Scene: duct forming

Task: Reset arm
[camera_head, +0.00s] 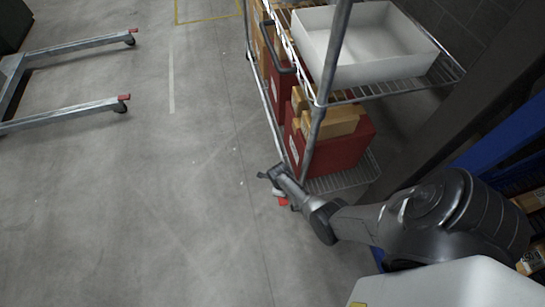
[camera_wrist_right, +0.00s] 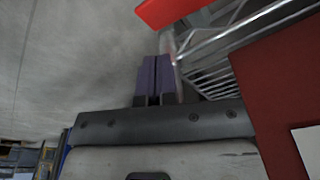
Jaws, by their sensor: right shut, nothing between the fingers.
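My right arm comes in from the right in the head view, and its gripper (camera_head: 266,175) is beside the lower front corner of a wire shelf cart (camera_head: 328,183). In the right wrist view the two purple-grey fingers (camera_wrist_right: 158,78) are together with nothing between them. A blurred metal cart part shows close to the right of the fingers; I cannot tell whether they touch. My left gripper is in neither view.
The cart carries a white bin (camera_head: 373,72) on top and red bins (camera_head: 345,155) with cardboard boxes (camera_head: 338,121) below. A metal frame on casters (camera_head: 65,48) stands at upper left. Blue racking (camera_head: 510,135) is at right.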

